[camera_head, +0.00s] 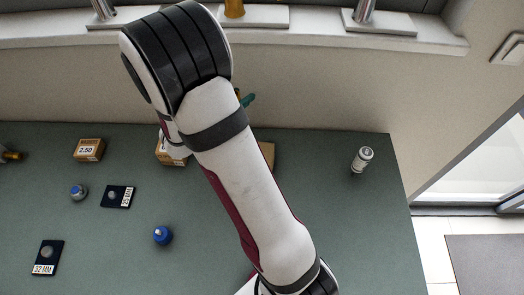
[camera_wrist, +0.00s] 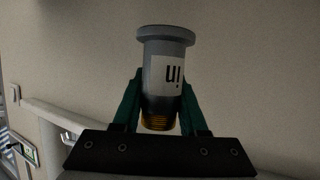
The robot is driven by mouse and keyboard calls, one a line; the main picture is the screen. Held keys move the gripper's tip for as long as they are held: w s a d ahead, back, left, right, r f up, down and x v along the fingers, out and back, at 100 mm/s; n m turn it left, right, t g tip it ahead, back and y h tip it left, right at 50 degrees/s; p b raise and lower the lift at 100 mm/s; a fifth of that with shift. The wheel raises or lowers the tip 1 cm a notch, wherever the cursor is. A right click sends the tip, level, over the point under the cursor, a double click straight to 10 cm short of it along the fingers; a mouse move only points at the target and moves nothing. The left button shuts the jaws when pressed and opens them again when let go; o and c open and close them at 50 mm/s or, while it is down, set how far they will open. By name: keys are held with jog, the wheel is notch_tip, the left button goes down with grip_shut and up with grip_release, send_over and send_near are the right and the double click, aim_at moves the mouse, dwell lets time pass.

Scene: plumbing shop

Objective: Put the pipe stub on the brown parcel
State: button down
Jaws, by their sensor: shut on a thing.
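My gripper (camera_wrist: 162,84) has green fingers and is shut on the pipe stub (camera_wrist: 166,50), a grey flanged cylinder with a white label and a brass-coloured threaded end. In the wrist view the flange is at the top and the thread sits low between the fingers. In the head view a green finger (camera_head: 248,100) shows beside my arm, near the back edge of the table; the stub is mostly hidden there. The brown parcel (camera_head: 269,153) lies on the table, largely hidden behind my arm, with only its right part showing.
On the green table (camera_head: 330,210) stand a price-marked box (camera_head: 89,150), another box (camera_head: 165,155) partly behind my arm, dark size plates (camera_head: 117,196) (camera_head: 47,257), blue-topped fittings (camera_head: 162,235) (camera_head: 79,192) and a pale labelled cylinder (camera_head: 362,159). The right front is clear. A windowsill (camera_head: 310,35) runs behind.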

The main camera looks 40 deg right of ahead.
jog(key=s+d+m+g, duration=0.2)
jog(key=s+m+g, duration=0.2)
jog(key=s, duration=0.5)
send_over(270, 147)
jog(key=shift+g+h, duration=0.4)
notch_tip(270, 147, down, 8)
jog(key=shift+r, duration=0.1)
jog(key=shift+c, duration=2.2)
grip_release()
